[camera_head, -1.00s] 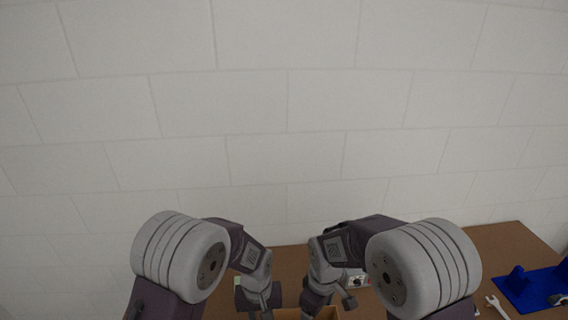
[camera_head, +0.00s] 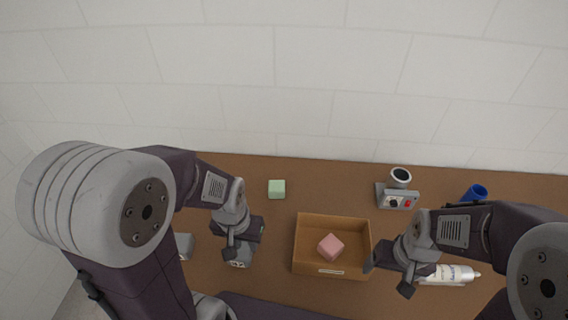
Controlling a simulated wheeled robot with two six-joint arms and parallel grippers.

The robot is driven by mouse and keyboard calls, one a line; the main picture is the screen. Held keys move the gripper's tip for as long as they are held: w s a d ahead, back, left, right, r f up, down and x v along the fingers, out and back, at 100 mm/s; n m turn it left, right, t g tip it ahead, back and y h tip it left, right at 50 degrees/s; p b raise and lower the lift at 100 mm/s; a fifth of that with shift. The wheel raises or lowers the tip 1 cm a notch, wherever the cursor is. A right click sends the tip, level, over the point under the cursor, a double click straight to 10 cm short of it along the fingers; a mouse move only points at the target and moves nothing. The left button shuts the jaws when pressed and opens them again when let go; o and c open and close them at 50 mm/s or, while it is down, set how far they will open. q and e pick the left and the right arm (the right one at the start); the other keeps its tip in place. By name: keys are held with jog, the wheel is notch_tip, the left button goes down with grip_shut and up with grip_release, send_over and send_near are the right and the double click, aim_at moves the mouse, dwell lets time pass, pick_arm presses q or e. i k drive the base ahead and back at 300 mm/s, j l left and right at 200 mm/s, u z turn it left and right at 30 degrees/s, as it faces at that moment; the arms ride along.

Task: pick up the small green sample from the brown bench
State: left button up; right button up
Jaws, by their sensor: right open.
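A small pale green cube (camera_head: 277,189), the sample, sits on the brown bench (camera_head: 330,185) toward its back edge, left of centre. My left gripper (camera_head: 234,252) is in front of the cube and a little to its left, apart from it; its fingers are seen from above and I cannot tell whether they are open. My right gripper (camera_head: 388,275) is open and is at the right of the open box, well away from the green cube. No gripper touches the cube.
An open brown box (camera_head: 307,219) holds a pink cube (camera_head: 330,247). A grey device (camera_head: 397,198) with a red button stands at the back right. A blue object (camera_head: 476,192) and a white tube (camera_head: 456,272) are at the right. The bench around the green cube is clear.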

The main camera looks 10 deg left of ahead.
aim_at(276, 187)
jog(key=k+j+z, duration=0.9)
jog(key=i+j, duration=0.4)
jog(key=j, duration=0.2)
